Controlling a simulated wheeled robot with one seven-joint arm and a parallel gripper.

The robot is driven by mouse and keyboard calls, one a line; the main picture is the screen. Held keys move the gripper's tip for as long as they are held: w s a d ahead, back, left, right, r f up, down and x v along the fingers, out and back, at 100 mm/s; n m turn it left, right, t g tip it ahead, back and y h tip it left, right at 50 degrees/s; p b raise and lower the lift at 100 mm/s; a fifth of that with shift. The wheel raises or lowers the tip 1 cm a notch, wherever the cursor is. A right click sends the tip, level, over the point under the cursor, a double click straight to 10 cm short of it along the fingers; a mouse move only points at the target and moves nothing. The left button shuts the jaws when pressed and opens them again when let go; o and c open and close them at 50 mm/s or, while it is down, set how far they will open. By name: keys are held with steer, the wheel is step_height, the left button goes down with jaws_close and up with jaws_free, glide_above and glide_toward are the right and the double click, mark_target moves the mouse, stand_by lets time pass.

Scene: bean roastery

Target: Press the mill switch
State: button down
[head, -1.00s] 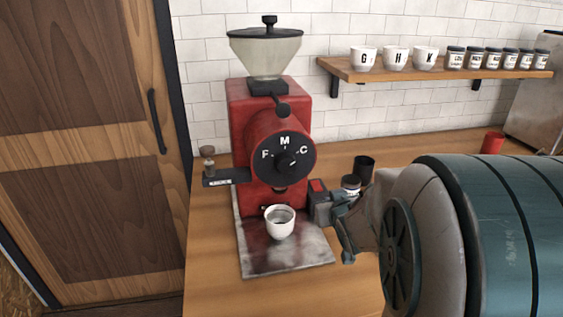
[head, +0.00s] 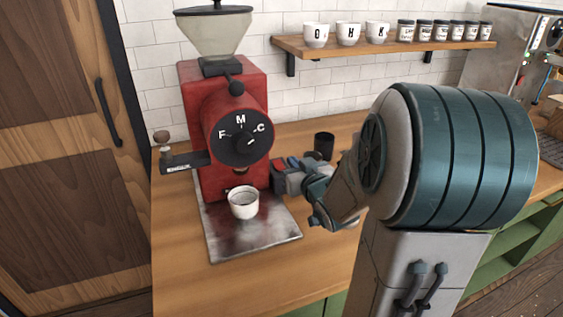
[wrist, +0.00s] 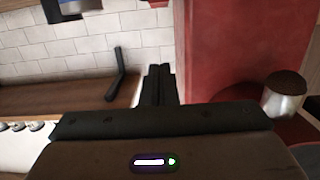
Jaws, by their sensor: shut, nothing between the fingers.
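The red mill (head: 187,125) stands on the wooden counter, with a black dial (head: 222,150) marked F, M and C on its front. A small dark switch box with a red face (head: 278,164) is on the mill's right side. My gripper (head: 289,179) is right beside this box, its fingers shut and empty. I cannot tell whether the fingertips touch the switch. In the wrist view the shut black fingers (wrist: 158,85) point along the mill's red side (wrist: 225,50); the switch does not show clearly there.
A white cup (head: 243,204) stands on the metal tray (head: 255,243) in front of the mill. A dark tumbler (head: 323,146) stands behind my gripper. A wall shelf (head: 350,51) holds lettered cups and several jars.

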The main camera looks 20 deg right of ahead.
glide_above(282, 167)
steer(key=shift+s+a+f, duration=0.1)
steer(key=shift+s+f, duration=0.35)
steer(key=shift+f, duration=0.1)
steer(key=f, duration=0.3)
steer(key=shift+w, duration=0.4)
steer(key=shift+f, duration=0.55)
